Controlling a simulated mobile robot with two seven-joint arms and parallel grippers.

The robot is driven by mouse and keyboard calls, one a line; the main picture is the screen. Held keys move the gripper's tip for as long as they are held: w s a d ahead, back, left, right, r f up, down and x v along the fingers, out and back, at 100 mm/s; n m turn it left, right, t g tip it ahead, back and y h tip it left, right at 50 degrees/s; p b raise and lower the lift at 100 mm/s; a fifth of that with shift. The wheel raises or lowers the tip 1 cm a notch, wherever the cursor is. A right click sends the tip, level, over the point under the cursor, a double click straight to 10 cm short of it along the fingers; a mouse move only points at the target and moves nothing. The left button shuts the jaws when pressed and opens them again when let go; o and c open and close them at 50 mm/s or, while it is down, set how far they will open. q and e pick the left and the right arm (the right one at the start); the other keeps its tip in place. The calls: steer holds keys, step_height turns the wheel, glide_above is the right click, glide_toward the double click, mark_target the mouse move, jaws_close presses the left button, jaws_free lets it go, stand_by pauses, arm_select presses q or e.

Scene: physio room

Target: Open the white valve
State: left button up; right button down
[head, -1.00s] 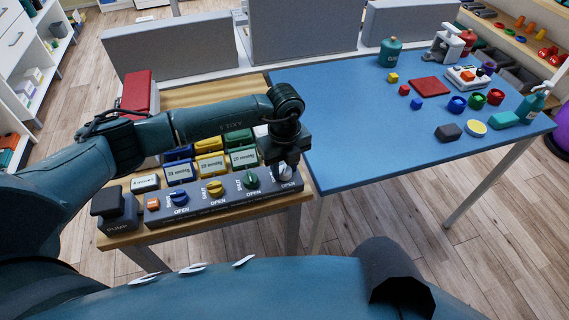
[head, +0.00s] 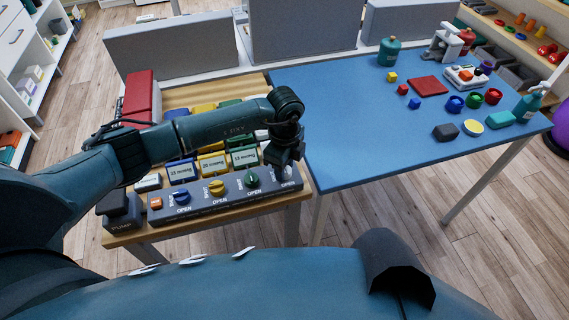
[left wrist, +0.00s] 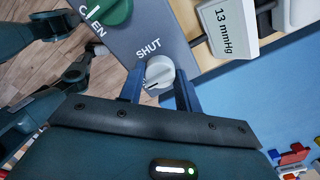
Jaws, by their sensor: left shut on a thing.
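The white valve (head: 288,173) is the rightmost knob on the grey valve panel (head: 228,198). My left gripper (head: 287,166) is over it from above and hides most of it in the head view. In the left wrist view the white valve (left wrist: 160,72) is a round knob between the two fingers of my left gripper (left wrist: 160,84), which is shut on it. The word SHUT is printed on the panel beside the knob. A small dark mark shows on the knob's lower left. My right gripper is not in view.
Blue, yellow and green valves (head: 253,181) sit left of the white one. Gauge boxes (head: 212,164) stand behind them; one reads 13 mmHg in the left wrist view. A black pump (head: 122,209) is at the panel's left end. A blue table (head: 345,110) stands at right.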

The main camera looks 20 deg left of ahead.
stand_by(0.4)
arm_select(q)
steer(key=o, duration=1)
steer(key=shift+c, duration=0.2)
step_height(320, 180, up, 13)
steer(key=b, duration=0.1)
steer(key=shift+b, duration=0.35)
steer(key=shift+r, duration=0.1)
